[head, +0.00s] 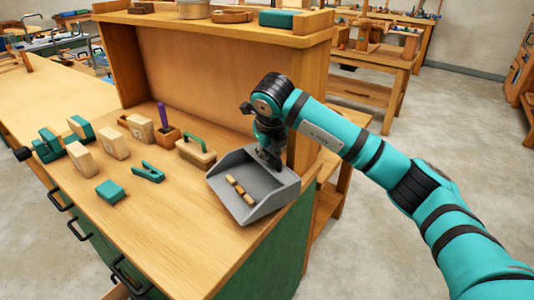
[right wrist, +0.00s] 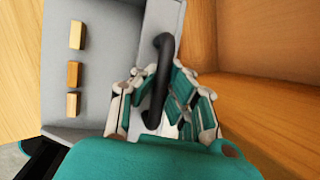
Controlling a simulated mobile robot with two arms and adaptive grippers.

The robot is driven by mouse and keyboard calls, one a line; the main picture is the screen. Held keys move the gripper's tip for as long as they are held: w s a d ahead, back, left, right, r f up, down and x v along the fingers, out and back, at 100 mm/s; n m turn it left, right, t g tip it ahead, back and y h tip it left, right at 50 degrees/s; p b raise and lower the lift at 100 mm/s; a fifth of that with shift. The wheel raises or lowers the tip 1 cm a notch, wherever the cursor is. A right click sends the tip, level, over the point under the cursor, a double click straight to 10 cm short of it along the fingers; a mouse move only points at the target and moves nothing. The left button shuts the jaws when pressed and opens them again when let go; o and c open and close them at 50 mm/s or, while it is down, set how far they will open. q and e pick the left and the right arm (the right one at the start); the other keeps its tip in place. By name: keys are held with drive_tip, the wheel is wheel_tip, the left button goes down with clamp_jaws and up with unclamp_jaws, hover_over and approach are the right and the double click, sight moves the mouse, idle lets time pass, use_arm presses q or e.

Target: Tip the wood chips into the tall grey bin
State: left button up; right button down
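A grey scoop (head: 262,196) is at the right front corner of the workbench. Three wood chips (head: 239,190) lie in its tray; they also show in the right wrist view (right wrist: 73,74). The scoop has a dark arched handle (right wrist: 161,50). My right gripper (head: 268,158) is down at the scoop's back end. In the right wrist view its fingers (right wrist: 160,100) lie on both sides of the handle, close to it. Whether they press on it is unclear. My left gripper is out of view. I see no tall grey bin.
On the workbench (head: 190,225) left of the scoop are a green-handled wooden float (head: 196,152), a teal clamp (head: 148,172), a teal block (head: 110,192) and several wooden blocks. A raised wooden back (head: 200,75) stands behind. Open floor (head: 385,240) lies to the right.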

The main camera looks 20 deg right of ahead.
drive_tip(key=s+a+r+y, duration=0.2)
drive_tip(key=s+r, duration=0.5)
drive_tip(key=s, duration=0.2)
drive_tip(key=shift+s+m+g, duration=0.2)
drive_tip(key=shift+m+g, duration=0.1)
drive_tip(key=shift+g, duration=0.1)
drive_tip(key=shift+a, duration=0.1)
